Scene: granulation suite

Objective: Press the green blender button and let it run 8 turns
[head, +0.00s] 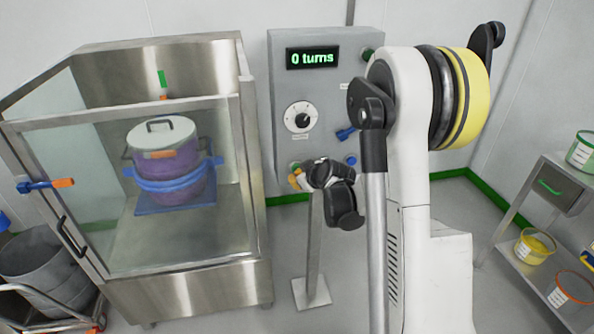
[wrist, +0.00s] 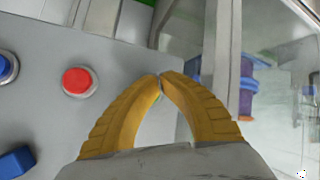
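The grey control panel (head: 283,112) stands right of the glass cabinet. Its display (head: 312,58) reads "0 turns" in green. A small green patch (head: 295,164) shows at the panel's lower left, just above my gripper (head: 297,181); it looks like the green button, mostly hidden. In the wrist view, my gripper's yellow fingers (wrist: 159,78) meet at their tips, empty, in front of the panel. The red button (wrist: 77,81) and a blue button (wrist: 6,67) lie left of them. The green button is not clearly visible there, and I cannot tell whether the fingertips touch it.
The cabinet (head: 258,180) holds a purple drum (head: 180,163) with a pale lid. The panel also carries a dial (head: 300,117) and a blue handle (head: 345,133). A shelf cart (head: 512,248) with tubs stands at right. A grey bin (head: 45,262) is at lower left.

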